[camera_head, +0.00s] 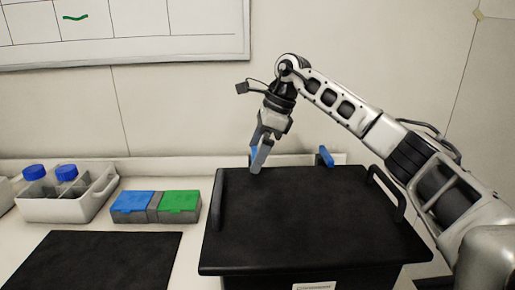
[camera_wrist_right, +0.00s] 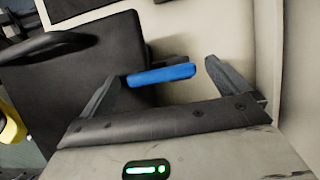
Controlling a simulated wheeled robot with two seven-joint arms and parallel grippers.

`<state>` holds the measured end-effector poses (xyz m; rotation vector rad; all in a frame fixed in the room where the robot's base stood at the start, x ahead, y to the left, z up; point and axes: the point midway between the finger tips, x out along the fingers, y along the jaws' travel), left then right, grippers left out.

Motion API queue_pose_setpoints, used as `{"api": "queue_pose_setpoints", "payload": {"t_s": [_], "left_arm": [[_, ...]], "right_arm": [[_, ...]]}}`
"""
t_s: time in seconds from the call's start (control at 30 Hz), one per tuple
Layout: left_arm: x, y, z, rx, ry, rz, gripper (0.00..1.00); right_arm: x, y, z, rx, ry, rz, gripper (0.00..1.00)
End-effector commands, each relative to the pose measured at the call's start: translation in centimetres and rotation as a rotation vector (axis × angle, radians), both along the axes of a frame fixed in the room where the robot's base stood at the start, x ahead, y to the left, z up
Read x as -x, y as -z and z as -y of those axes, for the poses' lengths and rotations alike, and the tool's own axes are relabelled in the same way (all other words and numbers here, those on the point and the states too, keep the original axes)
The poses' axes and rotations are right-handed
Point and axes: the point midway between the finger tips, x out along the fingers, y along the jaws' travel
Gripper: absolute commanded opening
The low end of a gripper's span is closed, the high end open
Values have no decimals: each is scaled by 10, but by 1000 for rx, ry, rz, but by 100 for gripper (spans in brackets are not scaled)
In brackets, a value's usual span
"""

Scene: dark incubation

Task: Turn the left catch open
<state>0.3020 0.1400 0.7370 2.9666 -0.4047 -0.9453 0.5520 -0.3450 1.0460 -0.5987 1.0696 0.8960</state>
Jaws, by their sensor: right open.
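The black box (camera_head: 315,220) has a flat lid with a handle at each side and two blue catches along its back edge. The left catch (camera_head: 253,153) is mostly hidden behind my right gripper (camera_head: 258,161) in the head view. In the right wrist view the left catch (camera_wrist_right: 160,75) is a blue bar lying between the open fingers of my right gripper (camera_wrist_right: 163,84). I cannot tell whether either finger touches it. The right catch (camera_head: 326,156) stands up at the back edge, clear of the gripper. My left gripper is not in view.
The wall is close behind the box. Left of it are a case with blue and green lids (camera_head: 156,206), a white caddy (camera_head: 82,207) with blue-capped bottles, and a black mat (camera_head: 95,262). A yellow thing (camera_wrist_right: 10,125) shows at the wrist view's left edge.

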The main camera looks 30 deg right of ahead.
Motion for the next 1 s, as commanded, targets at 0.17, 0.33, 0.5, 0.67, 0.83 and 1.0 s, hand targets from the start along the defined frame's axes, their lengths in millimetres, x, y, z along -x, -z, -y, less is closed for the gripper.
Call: {"api": "queue_pose_setpoints", "payload": {"t_s": [0.17, 0.33, 0.5, 0.67, 0.83, 1.0], "left_arm": [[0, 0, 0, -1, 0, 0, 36], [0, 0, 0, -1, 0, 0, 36], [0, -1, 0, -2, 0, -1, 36], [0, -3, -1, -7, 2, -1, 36], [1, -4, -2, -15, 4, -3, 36], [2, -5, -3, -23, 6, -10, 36]], "right_arm": [[0, 0, 0, 0, 0, 0, 58], [0, -1, 0, 0, 1, 0, 55], [0, -1, -1, 0, 26, -1, 55], [-1, -2, -2, 1, 94, 1, 55], [-2, -2, -5, 1, 217, -1, 55], [-4, -3, -8, 0, 372, 1, 55]]}}
